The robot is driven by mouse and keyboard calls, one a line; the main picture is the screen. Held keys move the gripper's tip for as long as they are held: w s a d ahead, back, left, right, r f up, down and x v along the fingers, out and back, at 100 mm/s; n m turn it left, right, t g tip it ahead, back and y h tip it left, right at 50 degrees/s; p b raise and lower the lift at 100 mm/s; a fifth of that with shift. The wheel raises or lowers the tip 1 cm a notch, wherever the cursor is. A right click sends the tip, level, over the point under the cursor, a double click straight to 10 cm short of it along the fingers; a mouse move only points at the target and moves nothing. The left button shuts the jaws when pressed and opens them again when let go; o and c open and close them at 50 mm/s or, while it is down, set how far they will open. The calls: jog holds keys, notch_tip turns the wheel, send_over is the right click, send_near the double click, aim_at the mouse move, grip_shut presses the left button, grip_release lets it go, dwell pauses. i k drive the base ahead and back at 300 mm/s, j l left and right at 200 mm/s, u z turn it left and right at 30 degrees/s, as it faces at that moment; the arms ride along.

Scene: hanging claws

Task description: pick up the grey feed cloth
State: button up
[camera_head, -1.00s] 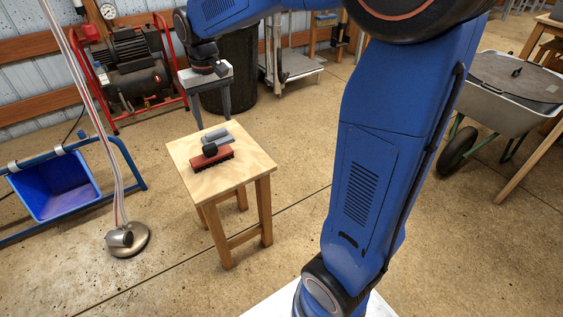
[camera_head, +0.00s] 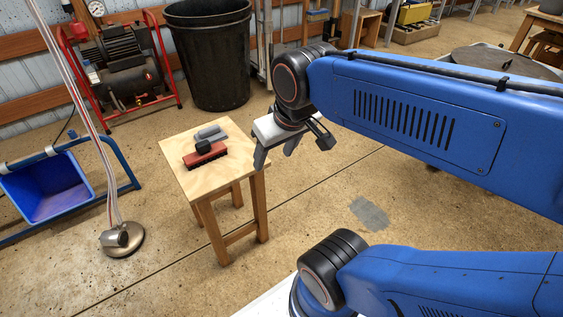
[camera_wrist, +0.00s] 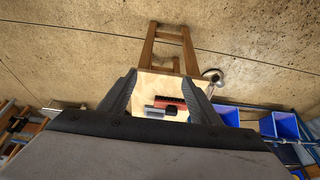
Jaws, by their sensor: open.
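A wooden stool (camera_head: 176,160) holds a small grey bundle (camera_head: 210,133), which may be the grey feed cloth; its material is too small to tell. It lies right against a red brush (camera_head: 205,156) with a dark round part on top. My gripper (camera_head: 275,158) is open and empty, beside the stool top's right edge in the picture and apparently above it. In the wrist view the grey bundle (camera_wrist: 155,112) and the red brush (camera_wrist: 171,104) show between the spread fingers of my gripper (camera_wrist: 160,80), some way beyond them.
A hose stand (camera_head: 122,238) and a blue tub (camera_head: 48,187) are left of the stool. A red-framed compressor (camera_head: 118,70) and a black bin (camera_head: 208,55) stand behind. A flat grey patch (camera_head: 369,213) lies on the floor at right.

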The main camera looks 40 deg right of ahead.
aim_at(215, 133)
jog(key=z, duration=1.3)
jog(key=k+j, duration=0.2)
jog(key=k, duration=0.3)
